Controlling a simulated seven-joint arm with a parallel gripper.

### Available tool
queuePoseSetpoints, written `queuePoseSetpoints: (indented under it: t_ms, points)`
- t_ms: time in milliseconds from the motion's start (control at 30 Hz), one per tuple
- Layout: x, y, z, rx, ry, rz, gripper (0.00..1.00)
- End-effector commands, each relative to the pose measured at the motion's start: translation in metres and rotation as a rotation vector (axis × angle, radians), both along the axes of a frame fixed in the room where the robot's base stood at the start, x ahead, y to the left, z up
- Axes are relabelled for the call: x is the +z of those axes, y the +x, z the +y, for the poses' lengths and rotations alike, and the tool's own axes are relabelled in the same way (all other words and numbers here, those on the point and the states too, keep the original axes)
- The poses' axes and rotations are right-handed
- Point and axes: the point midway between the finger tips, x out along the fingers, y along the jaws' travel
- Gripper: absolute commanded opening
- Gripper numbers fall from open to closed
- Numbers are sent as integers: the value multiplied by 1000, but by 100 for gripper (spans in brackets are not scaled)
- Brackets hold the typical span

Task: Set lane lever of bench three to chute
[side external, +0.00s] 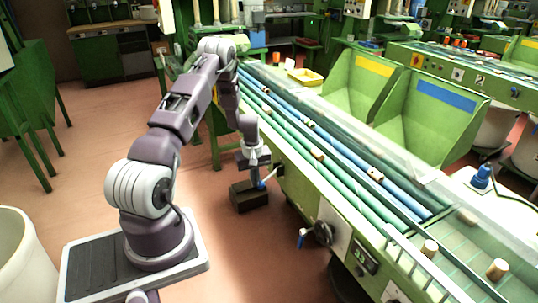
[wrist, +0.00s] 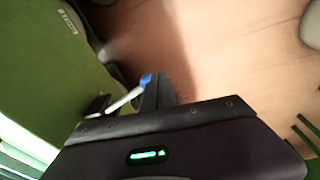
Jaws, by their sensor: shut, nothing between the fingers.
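A lever with a pale rod and a blue knob (side external: 262,184) sticks out from the side of the near green bench (side external: 298,190). My gripper (side external: 256,180) points down beside that bench side, close to this lever. In the wrist view, the lever's blue knob (wrist: 146,79) appears right at my dark shut fingers (wrist: 157,92), with its pale rod running down to the left. I cannot tell whether the fingers touch it. A second blue-tipped lever (side external: 301,238) hangs further along the bench, near a black round knob (side external: 323,233). No lane or chute marking is readable.
A dark box (side external: 250,197) stands on the floor under my gripper. Blue and green lanes carrying cork stoppers run along the bench top. Green bins (side external: 430,118) stand behind. The floor left of the bench is open around my base.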

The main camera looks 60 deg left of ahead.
Motion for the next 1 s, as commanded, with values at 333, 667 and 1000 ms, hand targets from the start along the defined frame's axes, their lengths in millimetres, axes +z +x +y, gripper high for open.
queuePoseSetpoints:
  t_ms: [333, 667, 1000]
  points:
    - [-9, 1, 0, 0, 1, -1, 0]
    - [-12, 1, 0, 0, 1, 1, 0]
    - [4, 0, -4, 0, 4, -2, 0]
